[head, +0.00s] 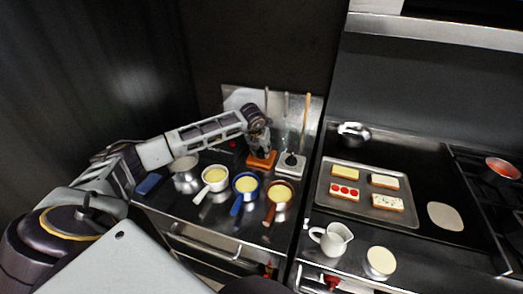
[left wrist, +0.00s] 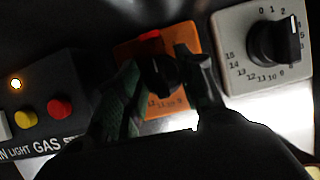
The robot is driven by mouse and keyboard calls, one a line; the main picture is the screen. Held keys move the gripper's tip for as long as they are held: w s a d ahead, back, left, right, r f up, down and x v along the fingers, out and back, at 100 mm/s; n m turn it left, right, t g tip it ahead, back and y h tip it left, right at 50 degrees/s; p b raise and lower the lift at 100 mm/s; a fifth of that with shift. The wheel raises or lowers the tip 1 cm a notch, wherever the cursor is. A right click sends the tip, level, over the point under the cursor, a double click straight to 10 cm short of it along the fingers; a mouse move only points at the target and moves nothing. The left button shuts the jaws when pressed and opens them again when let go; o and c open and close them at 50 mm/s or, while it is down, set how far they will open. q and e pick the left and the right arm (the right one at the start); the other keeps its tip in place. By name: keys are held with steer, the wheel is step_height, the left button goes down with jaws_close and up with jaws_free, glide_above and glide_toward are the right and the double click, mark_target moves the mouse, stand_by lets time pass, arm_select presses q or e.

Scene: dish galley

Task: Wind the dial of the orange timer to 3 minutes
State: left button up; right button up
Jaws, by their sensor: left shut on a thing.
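The orange timer (head: 262,161) stands at the back of the left counter; in the left wrist view its orange face (left wrist: 128,50) is partly covered. My left gripper (head: 261,148) reaches it from above. In the left wrist view, the fingers of my left gripper (left wrist: 158,78) are closed on the sides of its black dial (left wrist: 160,68). Only a few numbers below the dial show, and the pointer is hidden, so I cannot read the setting. My right gripper is not in view.
A white timer (head: 297,171) with a black dial stands close on the right. A control box (left wrist: 45,110) with a red and a yellow button is on the left. Several small pans, one a blue pan (head: 245,183), sit in front. A tray (head: 326,190) of food lies further right.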

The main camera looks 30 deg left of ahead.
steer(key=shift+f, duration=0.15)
arm_select(q)
steer(key=shift+a+m+h+b, duration=0.1)
steer(key=shift+m+h+b, duration=0.4)
steer(key=shift+m+b, duration=0.8)
steer(key=shift+m+h+b, duration=0.4)
steer(key=shift+m+b, duration=0.15)
steer(key=shift+m, duration=0.35)
steer(key=shift+a+m+b, duration=0.1)
steer(key=shift+m+b, duration=0.2)
steer(key=shift+m, duration=0.3)
steer(key=shift+m+h+b, duration=0.45)
steer(key=shift+m+h, duration=0.15)
steer(key=shift+m, duration=0.3)
steer(key=shift+w+m+g+h+b, duration=0.1)
steer(key=shift+m+g+h+b, duration=0.35)
steer(key=shift+m, duration=0.85)
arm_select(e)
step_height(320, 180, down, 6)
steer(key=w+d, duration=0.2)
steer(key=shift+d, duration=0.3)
arm_select(q)
steer(key=shift+m, duration=0.3)
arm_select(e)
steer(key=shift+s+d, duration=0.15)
